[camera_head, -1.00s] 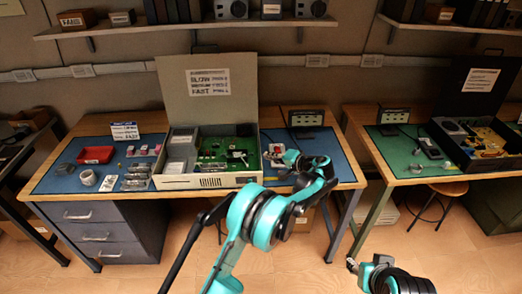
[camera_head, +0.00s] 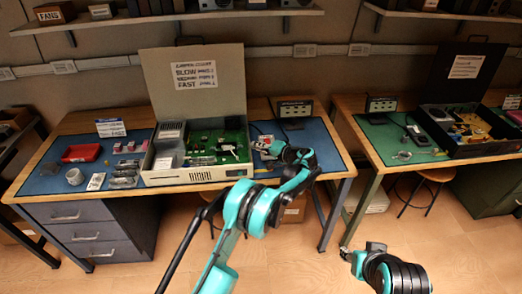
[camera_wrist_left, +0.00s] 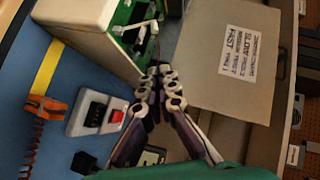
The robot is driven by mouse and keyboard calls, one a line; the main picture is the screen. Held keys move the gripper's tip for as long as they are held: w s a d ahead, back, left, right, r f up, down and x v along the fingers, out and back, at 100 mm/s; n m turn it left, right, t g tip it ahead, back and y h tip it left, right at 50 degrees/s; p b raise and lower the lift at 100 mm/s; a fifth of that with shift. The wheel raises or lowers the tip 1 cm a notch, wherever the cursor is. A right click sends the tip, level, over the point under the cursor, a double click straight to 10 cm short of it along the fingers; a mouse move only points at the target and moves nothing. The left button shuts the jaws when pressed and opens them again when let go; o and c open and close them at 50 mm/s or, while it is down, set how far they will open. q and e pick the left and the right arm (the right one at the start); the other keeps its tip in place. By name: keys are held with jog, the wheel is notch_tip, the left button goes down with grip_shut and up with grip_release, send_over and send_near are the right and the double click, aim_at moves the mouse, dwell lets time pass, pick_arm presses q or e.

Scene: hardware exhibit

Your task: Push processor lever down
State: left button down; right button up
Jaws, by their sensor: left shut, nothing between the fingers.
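An open computer case (camera_head: 195,174) with a green circuit board (camera_head: 207,138) inside stands on the blue-matted bench. A pale lever-like part (camera_head: 230,148) rises from the right part of the board. In the left wrist view a white bar (camera_wrist_left: 128,27) crosses the board near the case wall; I cannot tell for sure that it is the processor lever. My left gripper (camera_head: 262,146) is just right of the case. In its wrist view its fingertips (camera_wrist_left: 160,72) are together and empty, beside the case's edge. My right arm (camera_head: 385,270) is low at the right, its fingers unclear.
The raised case lid (camera_head: 195,105) carries a printed sign. A white device with a red switch (camera_wrist_left: 98,114) and an orange coiled tool (camera_wrist_left: 40,108) lie beside the left gripper. A red tray (camera_head: 81,153) and a cup (camera_head: 75,176) stand at the left.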

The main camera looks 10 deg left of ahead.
pick_arm(q)
jog(key=a+f, duration=0.1)
jog(key=a, duration=0.1)
jog(key=w+a+f+b, duration=0.1)
jog(key=a, duration=0.1)
jog(key=a+f+b, duration=0.1)
jog(key=a, duration=0.1)
jog(key=shift+w+a, duration=0.2)
jog(key=shift+w, duration=0.15)
jog(key=shift+s+a+f, duration=0.1)
jog(key=shift+s+a, duration=0.05)
jog(key=shift+a, duration=0.3)
jog(key=shift+s+a, duration=0.1)
jog(key=shift+a, duration=0.15)
